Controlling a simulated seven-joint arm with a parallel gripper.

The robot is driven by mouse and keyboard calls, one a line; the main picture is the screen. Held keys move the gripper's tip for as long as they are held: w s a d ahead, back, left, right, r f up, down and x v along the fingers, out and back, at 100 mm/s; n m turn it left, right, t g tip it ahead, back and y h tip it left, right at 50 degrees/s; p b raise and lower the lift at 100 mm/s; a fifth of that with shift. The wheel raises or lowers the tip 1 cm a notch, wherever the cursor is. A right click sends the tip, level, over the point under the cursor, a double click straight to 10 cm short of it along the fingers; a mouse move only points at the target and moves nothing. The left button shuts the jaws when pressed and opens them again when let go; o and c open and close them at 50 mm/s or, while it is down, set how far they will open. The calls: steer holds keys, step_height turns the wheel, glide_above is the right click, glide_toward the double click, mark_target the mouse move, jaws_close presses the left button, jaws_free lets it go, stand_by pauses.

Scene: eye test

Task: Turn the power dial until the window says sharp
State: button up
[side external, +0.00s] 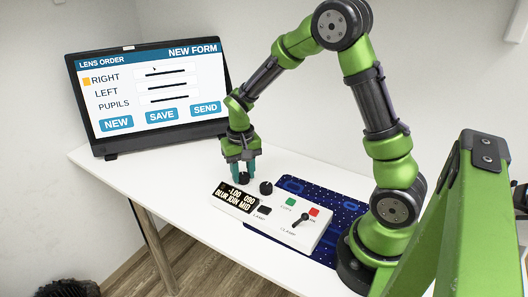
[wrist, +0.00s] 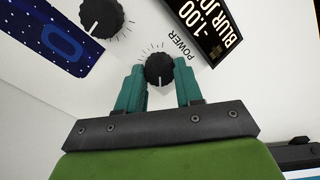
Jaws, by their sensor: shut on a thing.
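The power dial (wrist: 159,69) is a black ribbed knob with a white mark, beside the printed word POWER in the wrist view. My gripper (wrist: 158,75) has its teal fingers on either side of this dial and is shut on it. In the side view my gripper (side external: 243,166) reaches down to the far edge of the white control box (side external: 284,232). The wrist view shows part of the same window (wrist: 208,33), with -1.00 and BLUR legible.
A second black dial (side external: 266,188) stands close beside my gripper. A black switch (side external: 264,210), a green button (side external: 291,202), a red button (side external: 314,211) and a small lever (side external: 300,219) are on the box. A patterned blue mat (side external: 335,203) lies behind. A screen (side external: 150,90) stands at back left.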

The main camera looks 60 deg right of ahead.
mark_target(242, 175)
steer(key=n, duration=0.6)
steer(key=shift+w+n, duration=0.1)
steer(key=shift+n, duration=0.3)
stand_by(0.4)
steer(key=o, duration=1)
steer(key=shift+o, duration=0.2)
steer(key=shift+r, duration=0.1)
step_height(242, 175, up, 17)
